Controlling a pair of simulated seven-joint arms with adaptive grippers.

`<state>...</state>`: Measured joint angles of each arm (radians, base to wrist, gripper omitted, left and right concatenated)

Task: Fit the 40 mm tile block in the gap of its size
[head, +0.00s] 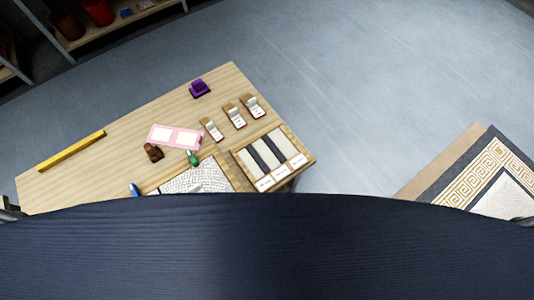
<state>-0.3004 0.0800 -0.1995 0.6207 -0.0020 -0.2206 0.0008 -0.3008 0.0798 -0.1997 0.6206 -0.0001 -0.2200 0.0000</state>
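Three small tile blocks, each with a pale top and brown and red parts, stand in a slanting row on the wooden table: the left one (212,129), the middle one (235,116) and the right one (252,106). Which is the 40 mm one I cannot tell. Below them lies a wood-framed panel (299,147) with pale strips, dark gaps between them and small white labels along its lower edge, too small to read. The gaps look empty. Neither gripper can be made out; only small arm bits show at the left and right edges.
The table (115,132) also holds a yellow bar (72,150), pink card (174,137), purple item (199,88), brown item (153,152), green item (192,157), blue item (135,189) and speckled mosaic (200,180). A key-pattern panel (480,180) lies right. A dark surface hides the front.

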